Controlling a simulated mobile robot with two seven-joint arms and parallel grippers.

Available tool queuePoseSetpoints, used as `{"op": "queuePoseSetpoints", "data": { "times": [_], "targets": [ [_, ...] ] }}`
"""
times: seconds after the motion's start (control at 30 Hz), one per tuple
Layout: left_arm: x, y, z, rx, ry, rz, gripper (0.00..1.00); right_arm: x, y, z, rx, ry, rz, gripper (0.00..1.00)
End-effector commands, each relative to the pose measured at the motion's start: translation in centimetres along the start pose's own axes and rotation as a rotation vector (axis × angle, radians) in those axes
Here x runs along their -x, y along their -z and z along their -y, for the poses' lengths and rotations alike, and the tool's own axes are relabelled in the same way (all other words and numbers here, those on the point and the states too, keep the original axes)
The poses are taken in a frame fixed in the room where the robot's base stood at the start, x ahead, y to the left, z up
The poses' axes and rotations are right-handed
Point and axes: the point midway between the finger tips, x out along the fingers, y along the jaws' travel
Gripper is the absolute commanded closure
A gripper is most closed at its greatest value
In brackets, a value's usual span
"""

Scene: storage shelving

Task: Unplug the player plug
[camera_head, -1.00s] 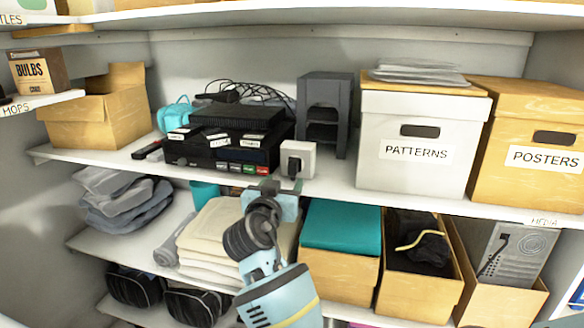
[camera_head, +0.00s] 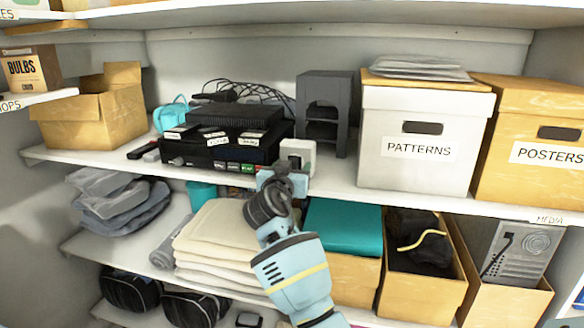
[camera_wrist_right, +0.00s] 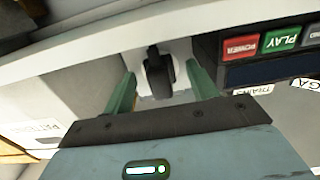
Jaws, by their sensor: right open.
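The black player plug (camera_wrist_right: 158,72) sits in a white socket block (camera_wrist_right: 181,52) in the right wrist view. In the head view the white socket block (camera_head: 300,151) stands at the shelf's front edge, right of the black player (camera_head: 200,153). My right gripper (camera_wrist_right: 161,84) is open, with one finger on each side of the plug and gaps to both. In the head view my right gripper (camera_head: 282,176) is just in front of the socket block and mostly hides the plug. My left gripper is not in view.
Cassettes and a dark box lie on the player, with tangled cables (camera_head: 245,90) behind. A dark grey stand (camera_head: 325,105) and a white PATTERNS box (camera_head: 420,165) are to the right. Folded cloths (camera_head: 215,240) and a teal-topped box (camera_head: 343,228) are on the shelf below.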

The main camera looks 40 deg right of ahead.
Motion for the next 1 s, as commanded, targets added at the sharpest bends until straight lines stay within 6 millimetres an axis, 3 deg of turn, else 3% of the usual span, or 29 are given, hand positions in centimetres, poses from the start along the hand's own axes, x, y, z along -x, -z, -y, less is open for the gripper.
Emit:
{"op": "queuePoseSetpoints", "data": {
  "times": [1.0],
  "targets": [
    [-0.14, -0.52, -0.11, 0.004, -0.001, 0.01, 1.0, 0.01, 0.07, 0.03, 0.0, 0.001, -0.001, 0.42]
  ]
}}
